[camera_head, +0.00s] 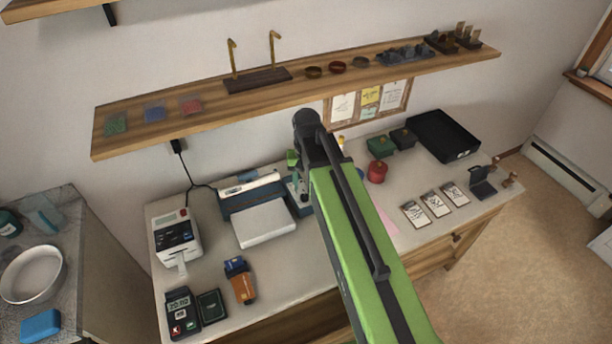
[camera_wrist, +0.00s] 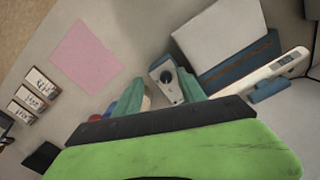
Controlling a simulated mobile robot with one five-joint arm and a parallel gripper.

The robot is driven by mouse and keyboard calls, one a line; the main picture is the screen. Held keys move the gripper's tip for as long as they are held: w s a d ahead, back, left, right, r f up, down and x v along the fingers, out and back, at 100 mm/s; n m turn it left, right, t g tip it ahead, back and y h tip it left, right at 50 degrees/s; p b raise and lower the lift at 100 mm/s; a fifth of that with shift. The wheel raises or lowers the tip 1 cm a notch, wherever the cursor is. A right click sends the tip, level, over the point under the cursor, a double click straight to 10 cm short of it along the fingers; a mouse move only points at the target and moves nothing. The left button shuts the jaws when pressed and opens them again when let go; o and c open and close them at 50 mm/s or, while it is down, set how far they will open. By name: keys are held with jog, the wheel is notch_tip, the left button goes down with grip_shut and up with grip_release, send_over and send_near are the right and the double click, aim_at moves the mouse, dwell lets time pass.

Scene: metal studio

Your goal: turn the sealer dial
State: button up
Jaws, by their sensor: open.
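The sealer is a blue machine (camera_head: 233,207) with a white arm across its back and a white plate (camera_head: 263,223) in front. In the wrist view its blue body (camera_wrist: 238,68) and white arm (camera_wrist: 272,72) lie at the right. The dark round dial (camera_wrist: 166,76) sits on a pale panel beside the body. My gripper (camera_wrist: 164,84) is open, with one green finger on each side of the dial panel; whether they touch it I cannot tell. In the head view my arm hides the dial and most of my gripper.
A red pot (camera_head: 376,171) and a pink sheet (camera_wrist: 86,57) lie on the other side. A wooden shelf (camera_head: 210,110) runs above the bench.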

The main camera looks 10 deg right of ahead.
notch_tip(320, 180, up, 7)
jog(key=m+p, duration=0.1)
jog(key=p, duration=0.3)
send_over(305, 196)
jog(key=shift+m, duration=0.3)
notch_tip(305, 196, down, 18)
jog(key=b, duration=1.7)
jog(key=shift+a+r+b, duration=0.15)
jog(key=shift+r+b, duration=0.05)
jog(key=shift+b, duration=0.2)
jog(key=shift+r, duration=0.1)
grip_shut()
